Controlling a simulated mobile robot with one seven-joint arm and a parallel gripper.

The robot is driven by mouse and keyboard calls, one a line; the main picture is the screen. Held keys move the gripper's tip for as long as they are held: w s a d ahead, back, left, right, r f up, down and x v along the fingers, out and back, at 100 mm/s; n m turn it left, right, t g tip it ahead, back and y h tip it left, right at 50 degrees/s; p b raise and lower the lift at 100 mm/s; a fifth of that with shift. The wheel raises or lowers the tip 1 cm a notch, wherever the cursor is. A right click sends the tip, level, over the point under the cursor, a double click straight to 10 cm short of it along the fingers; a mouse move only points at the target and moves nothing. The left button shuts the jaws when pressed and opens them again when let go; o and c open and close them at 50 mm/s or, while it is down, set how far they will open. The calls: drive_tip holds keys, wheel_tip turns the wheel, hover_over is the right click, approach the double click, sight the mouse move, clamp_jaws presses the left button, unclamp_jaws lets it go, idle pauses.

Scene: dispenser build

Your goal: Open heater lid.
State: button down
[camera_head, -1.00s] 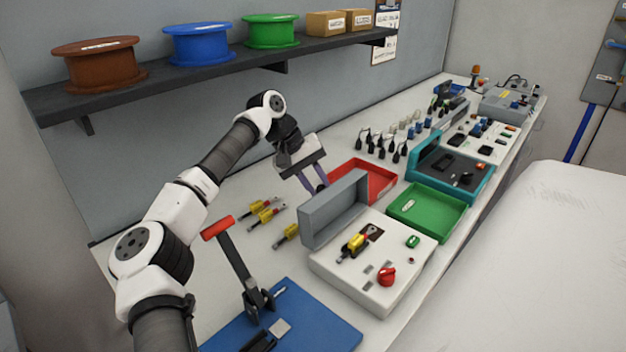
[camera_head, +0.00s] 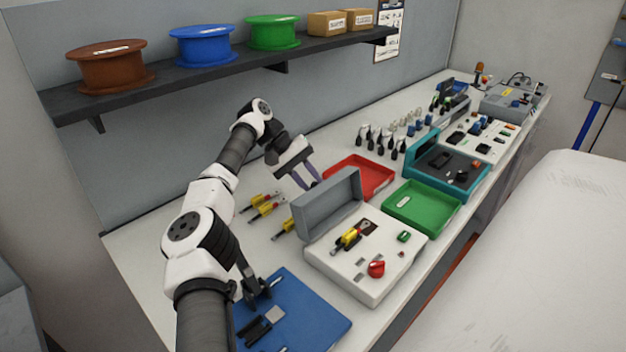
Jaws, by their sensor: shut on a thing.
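The heater is a white box (camera_head: 335,279) with a grey lid (camera_head: 333,206) at its back edge. The lid stands raised, roughly upright, and the heater's top face is uncovered. A yellow connector piece (camera_head: 348,239) lies on the top face, with a red knob (camera_head: 376,268) and a green button (camera_head: 404,236) beside it. My gripper (camera_head: 311,184) is behind the lid's top edge, pointing down. Its purple fingers show a narrow gap between them; the tips are at the lid's edge, and their exact contact is partly hidden.
A red tray (camera_head: 366,191) and a green tray (camera_head: 399,215) lie beyond the heater. Several yellow connectors (camera_head: 262,207) lie to its left. A blue board (camera_head: 316,318) with a lever tool is nearest. A shelf with spools (camera_head: 202,53) runs along the wall above.

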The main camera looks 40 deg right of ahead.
drive_tip(key=shift+w+a+f, duration=0.3)
drive_tip(key=shift+a+f, duration=0.1)
drive_tip(key=shift+f, duration=0.25)
drive_tip(key=c, duration=1.2)
unclamp_jaws()
drive_tip(key=shift+w+a, duration=0.1)
drive_tip(key=shift+w, duration=0.1)
drive_tip(key=shift+o, duration=0.2)
drive_tip(key=shift+s+d+r, duration=0.2)
drive_tip(key=shift+d+r, duration=0.05)
drive_tip(key=shift+d, duration=0.1)
drive_tip(key=shift+s+d+r+t+b, duration=0.1)
drive_tip(key=shift+s+r+t+b, duration=0.15)
drive_tip(key=shift+b, duration=0.2)
